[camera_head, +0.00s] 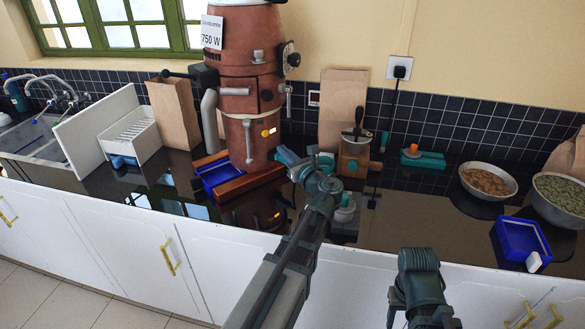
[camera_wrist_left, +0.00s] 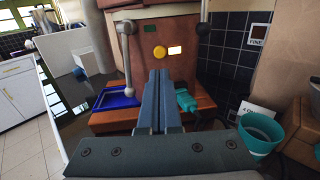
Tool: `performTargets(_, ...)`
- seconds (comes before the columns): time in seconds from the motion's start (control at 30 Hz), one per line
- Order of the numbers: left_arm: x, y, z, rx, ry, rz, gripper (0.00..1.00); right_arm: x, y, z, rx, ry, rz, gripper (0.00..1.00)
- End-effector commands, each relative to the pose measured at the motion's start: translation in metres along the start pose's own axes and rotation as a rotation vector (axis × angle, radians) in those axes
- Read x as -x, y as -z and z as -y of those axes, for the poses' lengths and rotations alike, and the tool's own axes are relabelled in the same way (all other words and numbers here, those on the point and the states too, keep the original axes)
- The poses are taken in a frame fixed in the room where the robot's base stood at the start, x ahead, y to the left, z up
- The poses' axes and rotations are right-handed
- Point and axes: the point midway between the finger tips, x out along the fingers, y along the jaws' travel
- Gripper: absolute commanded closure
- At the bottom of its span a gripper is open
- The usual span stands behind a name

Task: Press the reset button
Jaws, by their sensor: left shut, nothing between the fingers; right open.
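The roaster's front carries a round yellow button (camera_head: 265,133), seen larger in the left wrist view (camera_wrist_left: 160,52). A small lit panel (camera_wrist_left: 175,50) sits just right of it. No lettering on the button can be read. My left gripper (camera_head: 284,154) is shut and empty, in front of the roaster and to the lower right of the button. In the left wrist view its closed fingers (camera_wrist_left: 158,74) point at the roaster just below the button, apparently apart from it. My right gripper (camera_head: 394,300) is low in front of the cabinets, its fingers hardly visible.
The copper-brown roaster (camera_head: 238,85) stands on a wooden base with a blue tray (camera_head: 217,174). A metal lever (camera_wrist_left: 127,60) hangs left of the button. A teal cup (camera_wrist_left: 260,132) stands right. Bowls (camera_head: 487,181) and a blue box (camera_head: 521,241) are farther right.

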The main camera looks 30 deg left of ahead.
Motion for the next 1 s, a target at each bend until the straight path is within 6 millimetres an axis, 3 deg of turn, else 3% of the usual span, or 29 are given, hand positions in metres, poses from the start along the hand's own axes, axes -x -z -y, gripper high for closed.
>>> performTargets(0.27, -0.009, -0.001, 0.001, -0.009, -0.001, 0.004, 1.00, 0.000, 0.000, 0.000, 0.000, 0.000, 0.000, 0.50)
performTargets(0.7, -0.064, -0.001, 0.001, -0.007, -0.002, 0.003, 1.00, 0.000, 0.000, 0.000, 0.000, 0.000, 0.000, 0.50)
performTargets(1.0, -0.081, -0.001, 0.000, -0.006, -0.001, 0.003, 1.00, 0.000, 0.000, 0.000, 0.000, 0.000, 0.000, 0.50)
